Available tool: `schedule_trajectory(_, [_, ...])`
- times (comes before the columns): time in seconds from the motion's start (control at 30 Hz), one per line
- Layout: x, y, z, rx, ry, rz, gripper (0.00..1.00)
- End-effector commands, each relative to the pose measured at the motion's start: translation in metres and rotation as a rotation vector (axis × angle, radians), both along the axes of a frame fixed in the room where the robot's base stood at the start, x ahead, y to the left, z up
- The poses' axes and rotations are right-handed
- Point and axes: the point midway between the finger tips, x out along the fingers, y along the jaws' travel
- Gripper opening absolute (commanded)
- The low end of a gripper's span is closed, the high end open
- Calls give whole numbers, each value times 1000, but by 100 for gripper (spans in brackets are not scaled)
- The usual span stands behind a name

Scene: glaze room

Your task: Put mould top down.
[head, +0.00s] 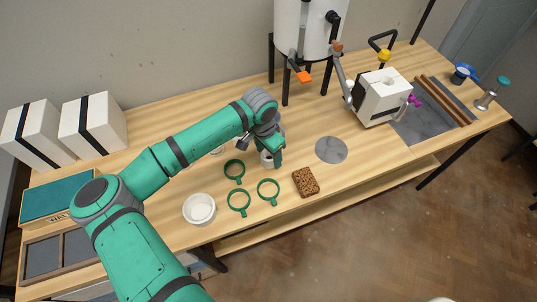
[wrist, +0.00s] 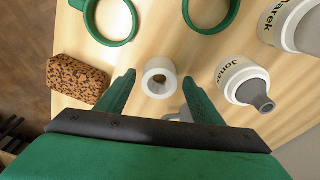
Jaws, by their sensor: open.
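My gripper (head: 272,157) is open, low over the middle of the table. In the wrist view its two green fingers (wrist: 159,88) stand apart on either side of a small white cylinder (wrist: 160,66) with a dark hole. I cannot tell whether either finger touches it. In the head view the white cylinder (head: 266,159) is partly hidden by my gripper. No part is labelled as the mould top. Two white blocks with black straps (head: 31,134) (head: 92,128) stand at the far left against the wall.
Several green rings with handles (head: 268,181) and a brown speckled sponge (head: 306,182) lie near the front edge. White bottles marked Jonas (wrist: 237,80) and Marek (wrist: 285,25) stand close by. A white bowl (head: 187,208), grey disc (head: 331,150) and white machine (head: 372,103) are around.

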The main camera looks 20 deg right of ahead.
Motion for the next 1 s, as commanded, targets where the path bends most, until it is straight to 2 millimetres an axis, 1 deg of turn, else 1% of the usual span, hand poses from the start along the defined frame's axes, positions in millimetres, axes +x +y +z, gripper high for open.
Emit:
schedule_trajectory(0.3, [-2,7,62,-2,-4,-1,61])
schedule_trajectory(0.5, [-4,11,95,0,-2,-1,61])
schedule_trajectory(0.6, [-5,12,104,-1,-1,-1,61])
schedule_trajectory(0.7, [-5,13,110,0,-1,-1,61])
schedule_trajectory(1.0, [-5,13,112,1,-1,-1,61])
